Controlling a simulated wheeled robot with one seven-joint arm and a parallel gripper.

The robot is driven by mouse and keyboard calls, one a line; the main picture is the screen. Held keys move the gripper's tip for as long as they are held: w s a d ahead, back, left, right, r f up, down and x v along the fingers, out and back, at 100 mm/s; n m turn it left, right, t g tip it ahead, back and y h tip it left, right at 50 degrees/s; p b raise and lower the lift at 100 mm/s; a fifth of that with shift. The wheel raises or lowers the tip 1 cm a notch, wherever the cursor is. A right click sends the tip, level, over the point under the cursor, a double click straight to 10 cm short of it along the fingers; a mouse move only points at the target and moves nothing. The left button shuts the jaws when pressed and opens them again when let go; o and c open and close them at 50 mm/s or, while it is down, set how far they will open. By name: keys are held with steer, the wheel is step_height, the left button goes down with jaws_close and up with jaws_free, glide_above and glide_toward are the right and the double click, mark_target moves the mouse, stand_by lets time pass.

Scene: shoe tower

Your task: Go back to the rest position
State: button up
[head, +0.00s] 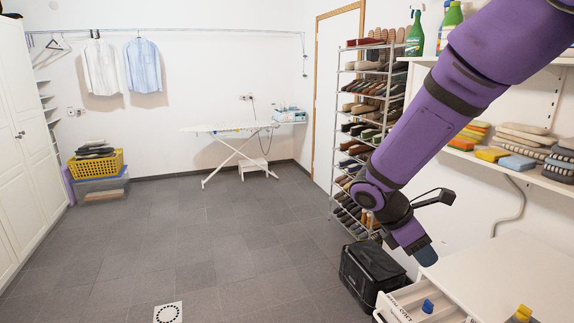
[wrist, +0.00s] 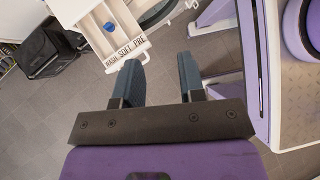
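My purple arm reaches down from the top right of the head view. My gripper (head: 426,255) hangs above the open detergent drawer (head: 398,308) of the white appliance. In the wrist view my gripper (wrist: 161,72) shows two blue-grey fingers set wide apart with only floor between them, so it is open and empty. The drawer (wrist: 133,44), marked WASH, SOFT and PRE, lies just beyond the fingertips in that view, and a blue cap (wrist: 110,27) sits in it. I cannot tell whether a finger touches the drawer.
A black basket (head: 372,275) stands on the floor beside the white appliance (head: 500,275). A tall shoe rack (head: 339,120) stands behind my arm. Shelves with folded cloths (head: 520,150) and bottles are at right. The tiled floor (head: 200,250) is mostly clear up to the ironing board (head: 230,127).

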steer(key=s+d+r+m+t+y, duration=0.2)
steer(key=s+r+m+t+y, duration=0.5)
steer(key=s+r+m, duration=1)
steer(key=shift+s+d+r+y, duration=0.2)
steer(key=shift+s+d+y, duration=0.15)
steer(key=shift+s, duration=0.65)
stand_by(0.9)
